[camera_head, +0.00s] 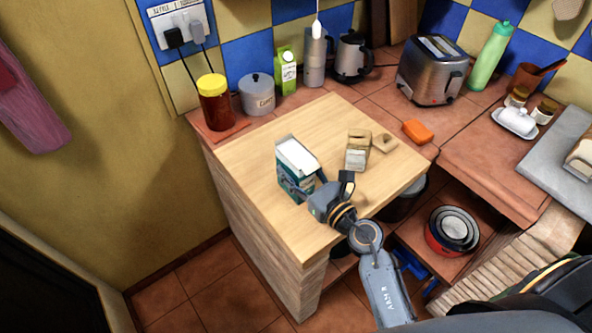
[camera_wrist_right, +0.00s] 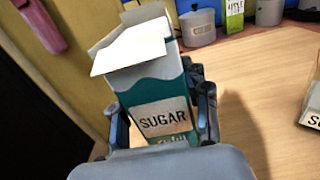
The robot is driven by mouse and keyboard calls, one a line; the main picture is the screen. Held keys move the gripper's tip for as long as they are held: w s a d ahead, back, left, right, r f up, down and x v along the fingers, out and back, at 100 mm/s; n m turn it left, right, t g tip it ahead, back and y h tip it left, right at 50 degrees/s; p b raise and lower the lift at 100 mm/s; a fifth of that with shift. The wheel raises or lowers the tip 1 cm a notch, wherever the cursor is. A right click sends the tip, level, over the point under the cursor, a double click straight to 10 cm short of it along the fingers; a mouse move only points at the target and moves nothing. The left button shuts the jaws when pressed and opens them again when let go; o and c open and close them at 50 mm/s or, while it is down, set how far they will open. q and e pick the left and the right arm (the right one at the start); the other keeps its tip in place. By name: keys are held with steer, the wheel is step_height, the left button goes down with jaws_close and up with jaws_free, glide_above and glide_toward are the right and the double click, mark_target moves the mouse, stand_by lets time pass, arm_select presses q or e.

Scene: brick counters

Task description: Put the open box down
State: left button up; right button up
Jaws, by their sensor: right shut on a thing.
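The open box is a teal and white sugar carton (camera_head: 296,172) with its white top flap raised. In the head view it is at the left part of the wooden counter top (camera_head: 250,158). My right gripper (camera_head: 318,190) is shut on its lower part. In the right wrist view the carton (camera_wrist_right: 158,95) sits between the two fingers of my right gripper (camera_wrist_right: 160,122) and leans slightly. Its label reads SUGAR. Its bottom is hidden, so I cannot tell whether it touches the wood. My left gripper is not in view.
A second package (camera_head: 357,150) with an open top stands to the right on the wood, beside a small tan piece (camera_head: 384,143). A red-brown jar (camera_head: 214,103), a grey canister (camera_head: 257,95) and a green carton (camera_head: 286,72) line the back.

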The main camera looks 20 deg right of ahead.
steer(key=shift+f, duration=0.15)
steer(key=o, duration=1.4)
steer(key=b+v, duration=0.3)
steer(key=v, duration=0.8)
steer(key=shift+s+b, duration=0.1)
steer(key=shift+b, duration=0.2)
steer(key=shift+s+d+r, duration=0.15)
steer(key=shift+s+r, duration=0.1)
steer(key=shift+s, duration=0.15)
